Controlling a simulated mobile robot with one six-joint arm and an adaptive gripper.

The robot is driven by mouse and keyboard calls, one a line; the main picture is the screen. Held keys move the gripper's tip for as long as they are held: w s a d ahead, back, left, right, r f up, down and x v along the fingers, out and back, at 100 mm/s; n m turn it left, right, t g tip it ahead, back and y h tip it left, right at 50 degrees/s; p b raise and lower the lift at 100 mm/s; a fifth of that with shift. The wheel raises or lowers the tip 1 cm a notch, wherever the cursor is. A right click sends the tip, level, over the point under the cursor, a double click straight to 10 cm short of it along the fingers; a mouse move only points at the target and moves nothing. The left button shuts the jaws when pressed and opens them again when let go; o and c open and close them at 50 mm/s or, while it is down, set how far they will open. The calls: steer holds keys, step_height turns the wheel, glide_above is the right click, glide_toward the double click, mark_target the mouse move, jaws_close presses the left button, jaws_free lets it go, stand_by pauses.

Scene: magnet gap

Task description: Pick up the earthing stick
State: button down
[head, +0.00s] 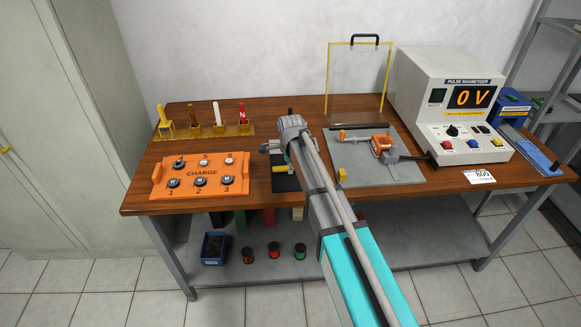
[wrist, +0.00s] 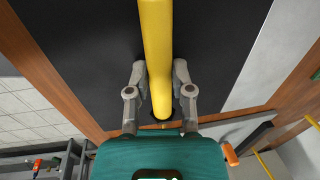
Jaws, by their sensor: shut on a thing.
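The earthing stick shows as a smooth yellow rod (wrist: 156,35) in the wrist view, running from the top edge down between the fingers. My gripper (wrist: 159,75) is shut on it, one grey finger on each side. In the head view a short yellow piece of the stick (head: 279,169) shows by my gripper, over the black mat (head: 285,185). My arm hides most of the gripper and the rest of the stick there. I cannot tell whether the stick touches the mat.
The orange charge panel (head: 158,188) lies left of the mat. A yellow rack (head: 232,130) with several upright tools stands behind it. Right of my arm are a grey board (head: 385,175) with an orange-handled tool, a clear yellow-framed screen (head: 352,75) and the pulse magnetizer (head: 425,80) reading 0 V.

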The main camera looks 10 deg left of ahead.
steer(key=shift+r+p, duration=1.45)
steer(key=shift+r, duration=0.1)
steer(key=s+d+r+p, duration=0.2)
steer(key=s+r+p, duration=0.3)
steer(key=s, duration=0.1)
steer(key=s+d+r+p, duration=0.2)
steer(key=s+r+p, duration=0.2)
steer(key=s, duration=0.3)
steer(key=shift+d+r+p, duration=0.3)
steer(key=shift+r+p, duration=0.05)
steer(key=shift+s, duration=0.2)
